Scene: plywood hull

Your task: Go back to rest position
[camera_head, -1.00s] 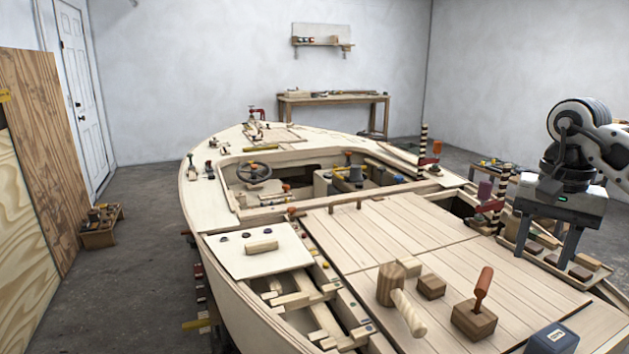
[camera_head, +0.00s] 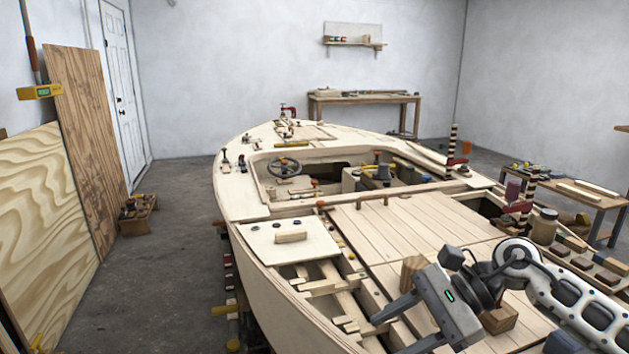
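My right gripper (camera_head: 388,334) reaches in from the lower right over the planked deck of the boat hull (camera_head: 245,262). Its two dark fingers point left and are spread apart, with nothing seen between them. A wooden mallet head (camera_head: 412,269) shows just behind the gripper body, partly hidden by it. A wooden block (camera_head: 500,319) shows below my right wrist, also partly covered. My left gripper is not in view.
A panel with a small wood block (camera_head: 291,237) lies left of the gripper. A jar (camera_head: 544,226) and several small blocks stand along the right edge. A side bench (camera_head: 590,197) is beyond.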

